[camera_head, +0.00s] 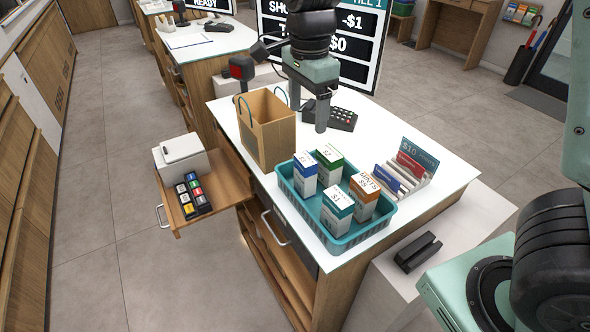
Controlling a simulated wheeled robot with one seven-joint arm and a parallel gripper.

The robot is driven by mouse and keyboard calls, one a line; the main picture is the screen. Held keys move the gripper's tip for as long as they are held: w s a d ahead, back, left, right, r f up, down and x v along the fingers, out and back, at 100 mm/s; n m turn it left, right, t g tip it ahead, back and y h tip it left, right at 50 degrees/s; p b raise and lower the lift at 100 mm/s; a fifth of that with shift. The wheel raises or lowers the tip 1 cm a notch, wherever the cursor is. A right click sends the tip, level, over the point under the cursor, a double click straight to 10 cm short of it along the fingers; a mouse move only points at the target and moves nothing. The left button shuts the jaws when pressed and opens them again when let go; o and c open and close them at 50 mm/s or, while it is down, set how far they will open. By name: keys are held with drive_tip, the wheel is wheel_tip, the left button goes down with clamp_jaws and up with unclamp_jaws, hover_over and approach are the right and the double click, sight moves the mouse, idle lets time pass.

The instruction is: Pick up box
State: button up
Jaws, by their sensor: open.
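Several small boxes stand upright in a teal basket (290,200) on the white counter. A blue-topped box (304,184) is at the left, a green-topped box (328,172) at the back, an orange-topped box (363,202) at the right and a teal-topped box (336,220) at the front. My gripper (308,114) hangs with its fingers pointing down, apart and empty. In the picture it is above and behind the basket, between the paper bag and the card terminal, clear of the boxes.
A brown paper bag (267,138) stands left of the basket. A card terminal (333,116) is behind, and a card holder (403,180) is to the right. An open drawer (218,192) sticks out at the left with a white printer (182,160). A stapler (418,252) lies on a lower white surface.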

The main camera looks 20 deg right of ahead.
sight(306, 159)
wheel_tip(306, 159, down, 12)
drive_tip(key=shift+w+d+r+p, duration=0.1)
drive_tip(key=shift+p, duration=1)
drive_tip(key=shift+w+f+p, duration=0.2)
drive_tip(key=shift+f+p, duration=0.85)
drive_tip(key=shift+f, duration=1.75)
drive_tip(key=c, duration=1.1)
